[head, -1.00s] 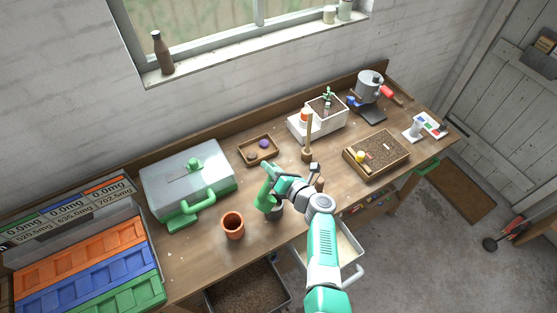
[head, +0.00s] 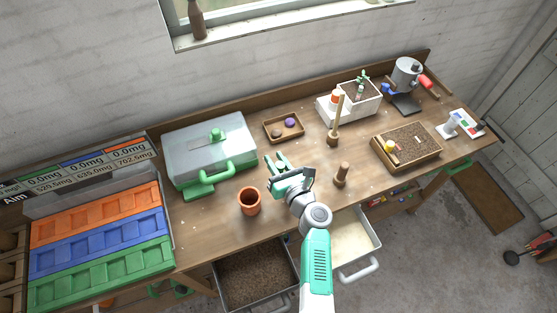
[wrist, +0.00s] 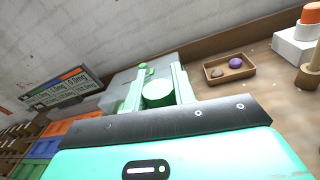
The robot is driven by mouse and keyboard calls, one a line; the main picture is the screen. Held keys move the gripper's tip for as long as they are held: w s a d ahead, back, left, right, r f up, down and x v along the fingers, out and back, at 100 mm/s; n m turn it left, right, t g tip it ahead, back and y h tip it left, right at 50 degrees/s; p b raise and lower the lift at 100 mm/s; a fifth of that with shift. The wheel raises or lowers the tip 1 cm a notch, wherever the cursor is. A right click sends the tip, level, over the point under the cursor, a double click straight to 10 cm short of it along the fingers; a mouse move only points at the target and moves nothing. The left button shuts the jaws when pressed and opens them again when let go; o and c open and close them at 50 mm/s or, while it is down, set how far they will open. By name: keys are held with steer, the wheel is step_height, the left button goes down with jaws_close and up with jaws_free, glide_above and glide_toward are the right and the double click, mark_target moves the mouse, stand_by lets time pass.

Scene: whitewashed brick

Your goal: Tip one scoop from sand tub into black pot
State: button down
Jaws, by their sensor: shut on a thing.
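My gripper (head: 277,161) is over the middle of the bench, right of the terracotta pot. In the wrist view it is shut on a green cylinder (wrist: 158,93), which looks like the scoop's handle. The scoop's bowl is hidden, so I cannot tell whether it holds sand. The sand tub (head: 357,262), pale with cream-coloured sand, sits below the bench's front edge, right of my arm. I cannot make out the black pot; my gripper and wrist cover the bench right of the terracotta pot.
A terracotta pot (head: 249,201) stands left of my wrist. A lidded grey box (head: 212,152) is behind it. A dark soil tub (head: 230,292) sits below the edge.

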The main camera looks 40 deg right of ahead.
step_height(320, 180, up, 5)
steer(key=p, duration=0.5)
stand_by(0.8)
